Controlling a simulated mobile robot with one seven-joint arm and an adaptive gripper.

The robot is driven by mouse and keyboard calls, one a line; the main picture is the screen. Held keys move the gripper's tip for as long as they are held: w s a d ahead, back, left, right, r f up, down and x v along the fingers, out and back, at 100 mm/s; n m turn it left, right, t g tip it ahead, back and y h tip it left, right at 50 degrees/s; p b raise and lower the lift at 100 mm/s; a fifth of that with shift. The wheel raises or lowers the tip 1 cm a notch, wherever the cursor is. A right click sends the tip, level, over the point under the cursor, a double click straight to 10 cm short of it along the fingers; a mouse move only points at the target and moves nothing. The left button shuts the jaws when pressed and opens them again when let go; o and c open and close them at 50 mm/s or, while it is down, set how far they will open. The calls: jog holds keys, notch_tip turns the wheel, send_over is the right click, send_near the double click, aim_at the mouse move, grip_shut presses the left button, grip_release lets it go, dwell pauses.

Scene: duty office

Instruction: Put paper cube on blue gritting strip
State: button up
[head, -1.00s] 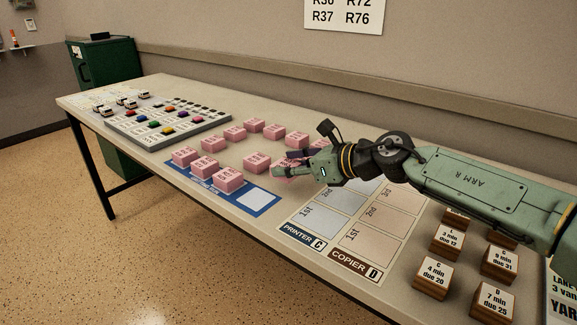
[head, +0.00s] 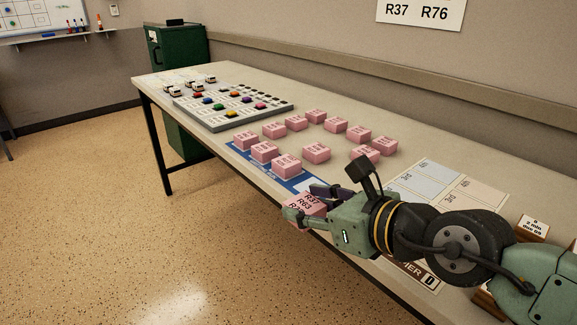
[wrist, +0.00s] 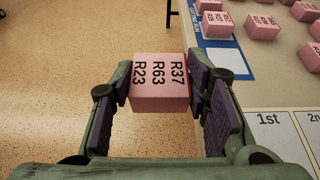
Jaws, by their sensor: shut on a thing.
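My gripper (head: 306,207) is shut on a pink paper cube (head: 303,206), seen in the head view in front of the table's front edge. In the wrist view the cube (wrist: 160,88) sits between both finger pads, its top reading R23, R63, R37, with floor around it. The blue gritting strip (head: 286,183) lies along the front edge of the table, behind and left of the cube. Three pink cubes (head: 286,166) stand on it in a row. In the wrist view, a bare white square (wrist: 214,29) shows at the strip's near end; my gripper is apart from it.
Several more pink cubes (head: 335,125) stand behind the strip. A grey board with coloured pieces (head: 232,107) is further left. Printed pale grids (head: 430,182) lie on the table to the right, partly behind my arm. Wooden blocks (head: 533,228) stand at far right.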

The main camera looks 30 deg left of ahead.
jog(key=shift+a+r+p, duration=0.25)
jog(key=shift+r+p, duration=0.1)
jog(key=shift+p, duration=0.3)
jog(key=w+a+p, duration=0.1)
jog(key=w, duration=0.3)
jog(key=w+a+f+p, duration=0.1)
jog(key=w+a+p, duration=0.1)
jog(key=w, duration=0.3)
jog(key=w+a+f+p, duration=0.1)
jog(key=w+p, duration=0.1)
jog(key=w, duration=0.3)
jog(key=shift+a, duration=0.4)
jog(key=f, duration=0.1)
jog(key=f+p, duration=0.1)
jog(key=f, duration=0.1)
jog(key=shift+w+a, duration=0.1)
jog(key=shift+w, duration=0.2)
jog(key=shift+f, duration=0.35)
jog(key=shift+f, duration=0.25)
jog(key=o, duration=1.2)
jog(key=shift+c, duration=0.2)
jog(key=shift+r, duration=0.1)
